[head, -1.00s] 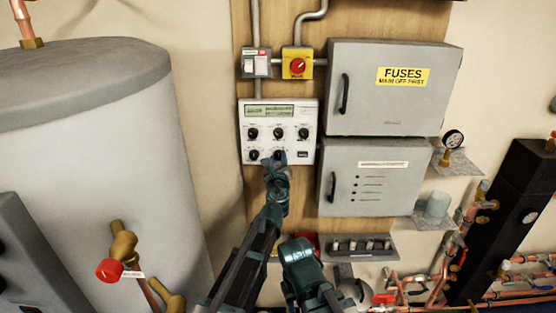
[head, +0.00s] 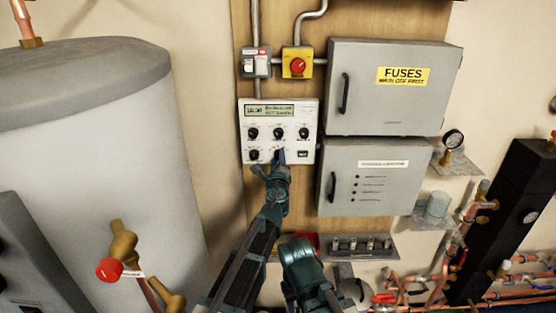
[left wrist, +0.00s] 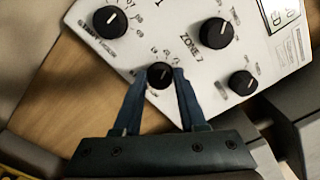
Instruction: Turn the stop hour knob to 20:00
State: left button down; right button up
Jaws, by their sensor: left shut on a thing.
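A white control panel (head: 242,112) with black knobs and a small green-lit display (head: 269,111) hangs on the wooden board in the head view. The display text is too small to read surely. My left gripper (head: 279,158) is at the panel's lower row, in front of the middle knob. In the left wrist view, its two blue fingers are shut on a small black knob (left wrist: 159,73), one on each side. The knob carries a white pointer line; its label is not readable.
Other knobs (left wrist: 217,33) sit close to the held one. A yellow box with a red switch (head: 298,66) is above the panel. Grey cabinets (head: 395,115) stand at its right, and a large grey tank (head: 80,150) fills the left.

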pick_arm(q)
jog(key=shift+n, duration=0.5)
jog(key=shift+c, duration=2.4)
grip_release()
jog(key=shift+s, duration=0.15)
